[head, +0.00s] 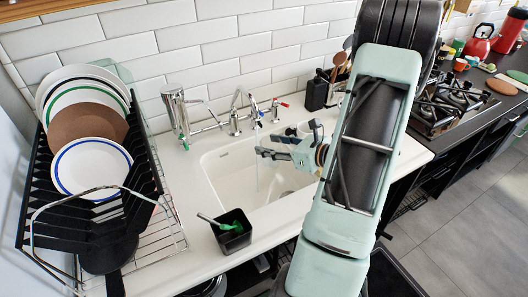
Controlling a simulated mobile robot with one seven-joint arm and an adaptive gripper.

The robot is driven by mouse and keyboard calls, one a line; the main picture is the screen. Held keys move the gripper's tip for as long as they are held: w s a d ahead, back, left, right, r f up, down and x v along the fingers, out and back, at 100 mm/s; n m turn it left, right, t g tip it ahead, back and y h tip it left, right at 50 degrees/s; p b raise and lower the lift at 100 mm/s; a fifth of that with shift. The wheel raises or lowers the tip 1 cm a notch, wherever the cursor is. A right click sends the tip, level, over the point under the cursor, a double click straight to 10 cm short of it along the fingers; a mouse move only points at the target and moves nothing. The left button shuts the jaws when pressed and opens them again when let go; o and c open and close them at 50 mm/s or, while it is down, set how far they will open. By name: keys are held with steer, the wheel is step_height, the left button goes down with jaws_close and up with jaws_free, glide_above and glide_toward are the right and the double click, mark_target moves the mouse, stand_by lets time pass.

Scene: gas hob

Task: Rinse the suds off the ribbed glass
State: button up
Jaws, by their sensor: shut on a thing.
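My gripper (272,146) reaches in from the right over the white sink (222,172), its dark fingers pointing left. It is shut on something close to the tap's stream. The held thing is clear or too small to make out, so I cannot see its ribs or any suds; it fits the ribbed glass. The chrome tap (238,112) stands behind the sink. A thin stream of water (257,176) falls from its spout into the basin, just left of or behind my fingertips. I cannot tell whether the water touches the held thing.
A black dish rack (85,222) with several plates (92,167) fills the left. A black pot with a green brush (232,232) stands at the sink's front left. A utensil holder (317,93) is behind. The gas hob (445,103) is at right.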

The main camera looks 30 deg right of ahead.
steer(key=shift+s+d, duration=0.25)
steer(key=shift+s, duration=0.6)
steer(key=shift+s+d, duration=0.3)
steer(key=shift+s, duration=0.55)
steer(key=shift+s+d, duration=0.25)
steer(key=shift+s, duration=0.6)
steer(key=shift+r, duration=0.1)
steer(key=s+d+r+p, duration=0.1)
steer(key=s+r+p, duration=0.1)
steer(key=s+r, duration=0.2)
steer(key=shift+s+d+p, duration=0.25)
steer(key=shift+s+p, duration=0.1)
steer(key=shift+s, duration=0.05)
steer(key=shift+f, duration=0.1)
